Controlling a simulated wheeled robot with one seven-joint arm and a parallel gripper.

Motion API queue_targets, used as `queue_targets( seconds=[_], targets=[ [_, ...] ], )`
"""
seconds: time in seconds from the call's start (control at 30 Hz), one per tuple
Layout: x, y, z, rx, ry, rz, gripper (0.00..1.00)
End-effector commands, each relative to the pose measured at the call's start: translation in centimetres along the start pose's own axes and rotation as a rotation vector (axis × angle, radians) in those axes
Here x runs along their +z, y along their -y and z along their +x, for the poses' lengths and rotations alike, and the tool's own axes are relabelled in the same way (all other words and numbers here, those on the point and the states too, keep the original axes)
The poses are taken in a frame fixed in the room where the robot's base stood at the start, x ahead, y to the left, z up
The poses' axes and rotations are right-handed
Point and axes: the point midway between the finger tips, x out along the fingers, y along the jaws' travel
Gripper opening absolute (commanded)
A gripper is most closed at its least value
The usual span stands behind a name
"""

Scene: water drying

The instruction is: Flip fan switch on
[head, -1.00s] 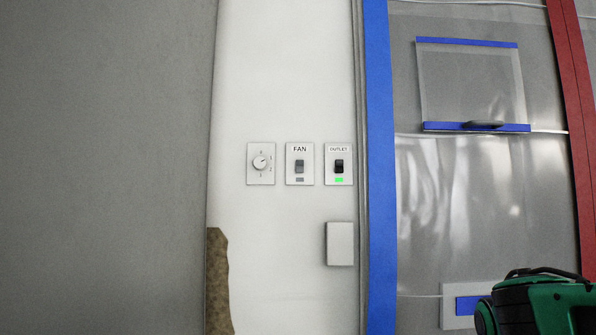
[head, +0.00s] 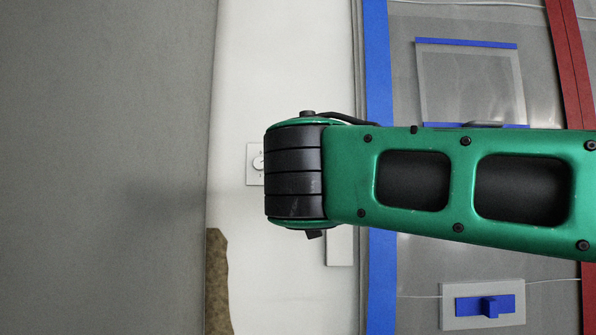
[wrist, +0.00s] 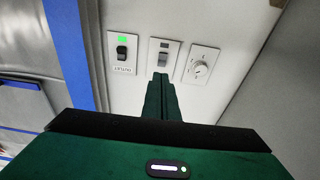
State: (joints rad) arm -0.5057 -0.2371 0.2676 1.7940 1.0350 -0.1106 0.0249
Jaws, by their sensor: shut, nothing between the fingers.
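In the wrist view the fan switch plate (wrist: 164,55) is a white plate with a grey rocker, and its indicator is dark. My gripper (wrist: 161,76) is shut and empty, and its green fingertips overlap the end of this plate that carries the FAN label in the earlier head view. I cannot tell whether the tips touch the plate. The rocker shows just beyond the tips. In the head view my green arm hides the fan switch and the gripper.
In the wrist view the outlet switch plate (wrist: 122,53) with a lit green light and the dial plate (wrist: 201,65) flank the fan switch. In the head view a blank white plate (head: 339,248) sits below, and blue tape (head: 379,60) runs along plastic sheeting.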

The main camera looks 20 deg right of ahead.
Motion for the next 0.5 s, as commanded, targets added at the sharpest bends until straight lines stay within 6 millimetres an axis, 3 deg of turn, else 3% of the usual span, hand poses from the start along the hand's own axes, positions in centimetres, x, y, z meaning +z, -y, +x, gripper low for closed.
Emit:
queue_targets(
  seconds=[0.1, 0.5],
  targets=[
    [-0.86, 0.56, -0.34, -0.005, -0.021, 0.007, 0.0],
    [-0.81, 0.5, 0.12, -0.004, -0.02, 0.007, 0.0]
  ],
)
